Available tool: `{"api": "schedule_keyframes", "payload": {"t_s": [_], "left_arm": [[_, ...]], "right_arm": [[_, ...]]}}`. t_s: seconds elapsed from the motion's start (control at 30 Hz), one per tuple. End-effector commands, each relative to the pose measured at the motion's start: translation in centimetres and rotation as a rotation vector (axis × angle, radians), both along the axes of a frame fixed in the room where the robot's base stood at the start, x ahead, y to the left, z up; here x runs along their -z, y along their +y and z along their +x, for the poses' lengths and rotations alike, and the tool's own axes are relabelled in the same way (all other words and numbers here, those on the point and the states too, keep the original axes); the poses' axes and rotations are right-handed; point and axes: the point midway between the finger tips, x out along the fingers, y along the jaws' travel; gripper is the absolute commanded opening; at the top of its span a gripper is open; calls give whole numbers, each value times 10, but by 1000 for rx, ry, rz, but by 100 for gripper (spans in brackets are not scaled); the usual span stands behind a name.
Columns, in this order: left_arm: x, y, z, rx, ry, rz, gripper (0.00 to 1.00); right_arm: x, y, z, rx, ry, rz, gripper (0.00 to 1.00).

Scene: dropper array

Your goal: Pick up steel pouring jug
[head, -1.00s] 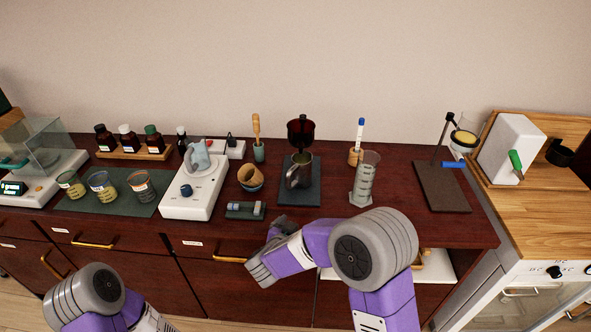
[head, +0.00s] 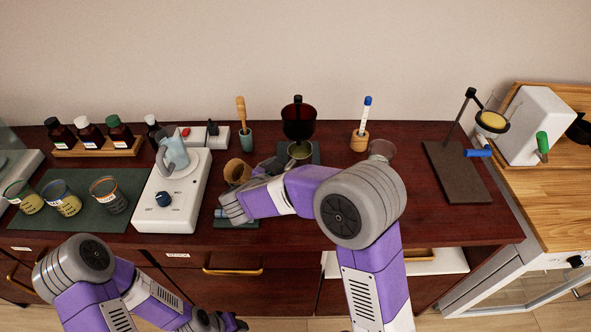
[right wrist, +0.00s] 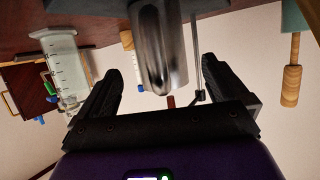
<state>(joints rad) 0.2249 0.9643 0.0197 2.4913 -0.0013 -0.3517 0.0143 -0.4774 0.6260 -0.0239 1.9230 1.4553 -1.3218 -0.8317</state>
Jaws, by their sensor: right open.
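The steel pouring jug (head: 299,151) stands on a dark mat at the back middle of the bench. In the head view my right arm hides most of it, and only its top shows below a dark red funnel. In the right wrist view, which is upside down, the shiny steel jug (right wrist: 160,48) shows between the spread fingers of my right gripper (right wrist: 164,82). The gripper is open, and I cannot tell whether a finger touches the jug.
A hotplate (head: 168,205) with a pale jug (head: 173,152) stands to the left. A wooden bowl (head: 237,171) is close to my right wrist. The measuring cylinder (head: 382,149) stands to the right, partly hidden by my arm.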

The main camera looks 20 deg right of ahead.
Motion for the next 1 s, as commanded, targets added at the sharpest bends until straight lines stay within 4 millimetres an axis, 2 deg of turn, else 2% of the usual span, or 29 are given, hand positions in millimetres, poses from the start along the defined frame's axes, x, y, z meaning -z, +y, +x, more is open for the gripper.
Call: {"api": "schedule_keyframes", "payload": {"t_s": [0.03, 0.2, 0.43, 0.9, 0.97, 1.0], "left_arm": [[6, 0, 0, 0, -1, 0, 43], [12, 0, 0, 0, -1, 0, 43], [11, 0, 0, 0, -1, 0, 43], [11, 0, 0, 0, -1, 0, 43], [11, 0, 0, 0, -1, 0, 43], [11, 0, 0, 0, -1, 0, 43]], "right_arm": [[7, -7, 6, 4, -1, 0, 100], [15, -21, 20, 1, 0, 0, 100], [14, -23, 22, -1, 0, 0, 100], [14, -22, 22, -1, 0, 0, 28], [14, -22, 22, -1, 0, 0, 19], [13, -22, 22, -1, -2, 0, 19]]}}
